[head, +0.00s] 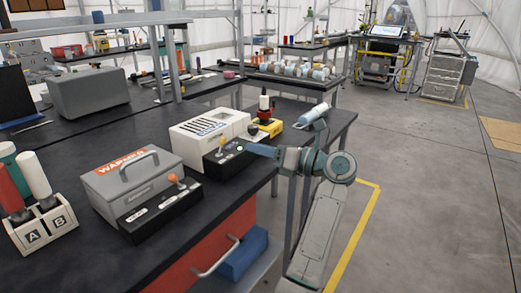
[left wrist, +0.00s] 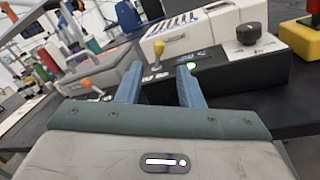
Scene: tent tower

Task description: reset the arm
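My left gripper (head: 256,149) reaches in from the right side of the bench in the head view, its fingers beside a black control box (head: 228,163). In the left wrist view my left gripper (left wrist: 158,80) has its two blue fingers spread apart, with nothing held between them. A yellow-knobbed lever (left wrist: 158,48) on the black box stands beyond the gap between the fingers. A lit green light (left wrist: 191,66) shows right by the tip of the right-hand finger. My right gripper is in neither view.
Floor to the right is clear.

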